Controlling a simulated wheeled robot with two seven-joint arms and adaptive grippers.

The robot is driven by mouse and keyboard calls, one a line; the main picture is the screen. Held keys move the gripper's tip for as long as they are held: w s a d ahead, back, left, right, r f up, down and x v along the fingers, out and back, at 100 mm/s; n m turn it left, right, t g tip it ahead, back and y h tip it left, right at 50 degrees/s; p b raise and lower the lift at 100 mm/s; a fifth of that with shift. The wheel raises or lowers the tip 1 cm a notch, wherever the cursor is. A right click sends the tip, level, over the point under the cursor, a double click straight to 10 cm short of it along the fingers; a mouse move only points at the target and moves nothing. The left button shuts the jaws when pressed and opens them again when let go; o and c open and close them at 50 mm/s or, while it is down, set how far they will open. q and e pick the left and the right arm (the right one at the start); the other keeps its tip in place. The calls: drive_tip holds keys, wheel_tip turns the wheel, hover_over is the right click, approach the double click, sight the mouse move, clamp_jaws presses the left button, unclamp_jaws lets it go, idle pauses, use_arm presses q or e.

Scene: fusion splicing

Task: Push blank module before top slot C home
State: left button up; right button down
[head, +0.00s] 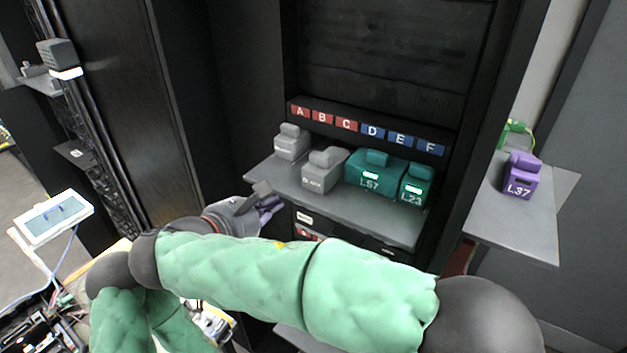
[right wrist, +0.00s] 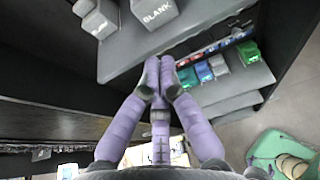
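The blank module (head: 322,172) is a grey block on the top shelf. It stands forward of the labels, roughly before the red C label (head: 346,124), with teal modules to its right. In the right wrist view its front reads BLANK (right wrist: 155,12), cut by the top edge. My right gripper (head: 268,203) is left of and below it, in front of the shelf's front edge, apart from it. My left gripper is not in view.
A second grey module (head: 291,142) stands at the left, below A. Teal modules L57 (head: 374,178) and L23 (head: 416,186) stand at the right. A purple L37 module (head: 521,178) sits on a side shelf (head: 528,236). A lower shelf (right wrist: 232,95) holds more modules.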

drive_tip(key=shift+w+d, duration=0.7)
drive_tip(key=shift+w, duration=0.25)
drive_tip(key=b, duration=0.3)
approach(312, 182)
drive_tip(key=shift+w+d+f, duration=0.7)
drive_tip(key=shift+w+f, duration=0.15)
drive_tip(key=shift+f, duration=0.3)
drive_tip(key=shift+w+d+p, duration=0.5)
drive_tip(key=shift+w+d, duration=0.65)
drive_tip(key=shift+w, duration=0.45)
drive_tip(key=shift+w+d+p, duration=0.5)
drive_tip(key=shift+w+d, duration=0.65)
drive_tip(key=shift+w, duration=0.45)
drive_tip(key=shift+w+d+p, duration=0.5)
drive_tip(key=shift+w+d, duration=0.65)
drive_tip(key=shift+w, duration=0.45)
drive_tip(key=shift+s+a, duration=0.8)
drive_tip(key=shift+s, duration=0.3)
drive_tip(key=shift+s+a, duration=0.8)
drive_tip(key=shift+s, duration=0.3)
drive_tip(key=shift+s+a, duration=0.8)
drive_tip(key=shift+s, duration=0.3)
